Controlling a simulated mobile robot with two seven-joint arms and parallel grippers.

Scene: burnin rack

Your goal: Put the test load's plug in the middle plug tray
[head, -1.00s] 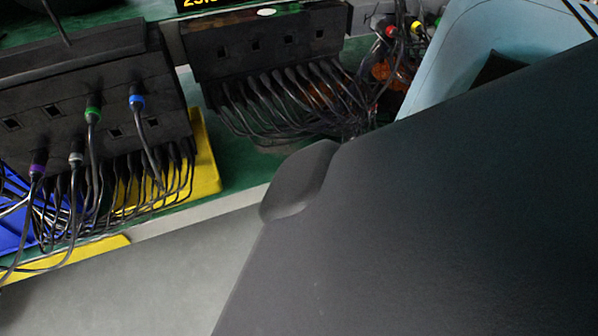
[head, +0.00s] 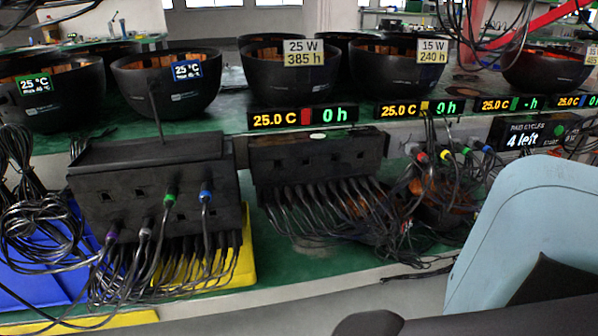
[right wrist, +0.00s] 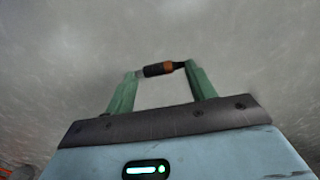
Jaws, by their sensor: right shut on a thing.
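The plug lies crosswise between the green fingertips, above a blurred grey surface. The right gripper is not visible in the head view, and my left gripper is in neither view. In the head view, a black socket block (head: 150,190) at left holds purple, grey, green and blue plugs. A second black block (head: 318,160) stands right of it, with dark cables along its front. I cannot tell which thing is the middle plug tray.
A yellow tray (head: 247,262) lies under the left block, beside a blue bin (head: 40,285). Tangled cables (head: 35,215) hang at left; more cables and coloured plugs (head: 445,155) lie at right. Black bowls (head: 168,85) and displays (head: 302,116) line the back. Grey floor shows in front.

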